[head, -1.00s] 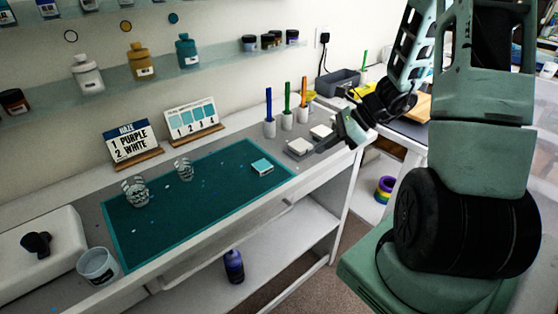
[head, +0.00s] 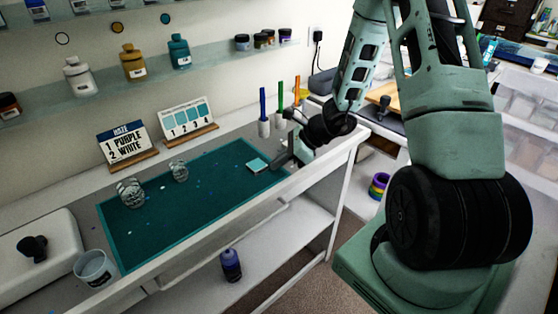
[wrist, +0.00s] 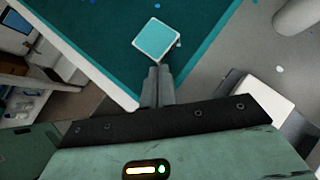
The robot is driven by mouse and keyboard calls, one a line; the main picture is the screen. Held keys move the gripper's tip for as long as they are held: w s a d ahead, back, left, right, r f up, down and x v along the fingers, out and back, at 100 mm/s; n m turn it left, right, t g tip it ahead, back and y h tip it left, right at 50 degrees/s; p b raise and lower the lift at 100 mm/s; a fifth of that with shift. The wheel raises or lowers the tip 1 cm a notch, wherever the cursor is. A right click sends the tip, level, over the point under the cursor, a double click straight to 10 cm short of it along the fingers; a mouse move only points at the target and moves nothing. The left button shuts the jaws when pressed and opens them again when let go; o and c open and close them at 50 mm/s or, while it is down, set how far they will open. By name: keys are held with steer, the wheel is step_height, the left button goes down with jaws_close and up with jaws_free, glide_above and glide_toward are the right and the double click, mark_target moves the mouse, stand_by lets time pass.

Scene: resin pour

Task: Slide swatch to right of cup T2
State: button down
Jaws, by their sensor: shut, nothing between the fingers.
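The swatch (head: 258,165), a small square with a teal face and pale edges, lies at the right end of the dark teal mat (head: 190,219). It also shows in the wrist view (wrist: 156,39), just beyond my fingertips. My gripper (head: 276,165) is shut and empty, low beside the swatch on its right; its closed fingers show in the wrist view (wrist: 157,76). I cannot tell whether they touch the swatch. Two clear cups stand on the mat: one at its left (head: 130,192) and one near its back edge (head: 179,170). No T2 label is readable on either.
Upright markers in holders (head: 264,127) stand at the back right. The middle of the mat is clear.

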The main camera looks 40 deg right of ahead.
steer(key=w+a+b, duration=0.1)
steer(key=w+a, duration=0.2)
steer(key=w+a+b, duration=0.2)
steer(key=w+a, duration=0.1)
steer(key=a, duration=0.1)
steer(key=w+a+b, duration=0.2)
steer(key=w+a, duration=0.2)
steer(key=shift+a, duration=0.1)
steer(key=shift+s, duration=0.1)
